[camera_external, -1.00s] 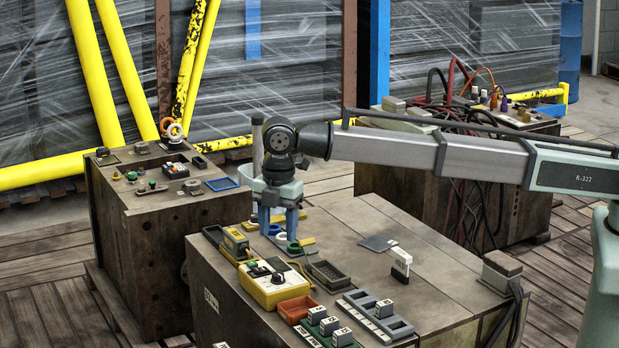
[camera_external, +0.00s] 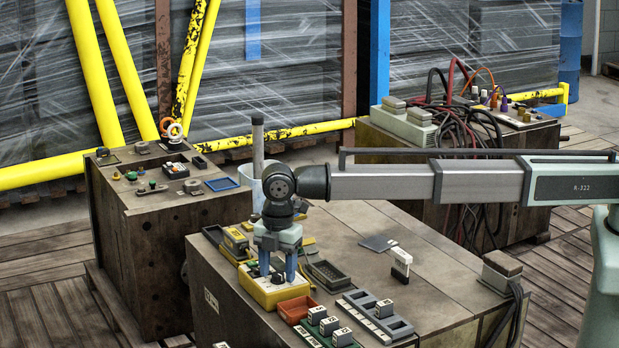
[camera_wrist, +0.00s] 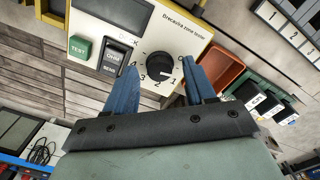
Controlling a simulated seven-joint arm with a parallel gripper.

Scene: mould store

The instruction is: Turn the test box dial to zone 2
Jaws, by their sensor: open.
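The test box (camera_external: 285,296) is a yellow-sided box on the near table. Its pale face (camera_wrist: 172,38) fills the top of the wrist view, marked for zones. A round black dial (camera_wrist: 158,66) with numbers 0 to 4 sits on it. The dial's white mark points right, about towards 1. My gripper (camera_wrist: 160,64) is open with its blue fingers apart, one to each side of the dial. In the external view, my gripper (camera_external: 277,276) points down at the box. I cannot tell whether the fingers touch the dial or face.
A green TEST button (camera_wrist: 79,47) and a black switch (camera_wrist: 112,56) lie left of the dial. An orange tray (camera_external: 296,309) stands close to the box, with several numbered blocks beyond it. A dark tray (camera_external: 328,276) lies behind.

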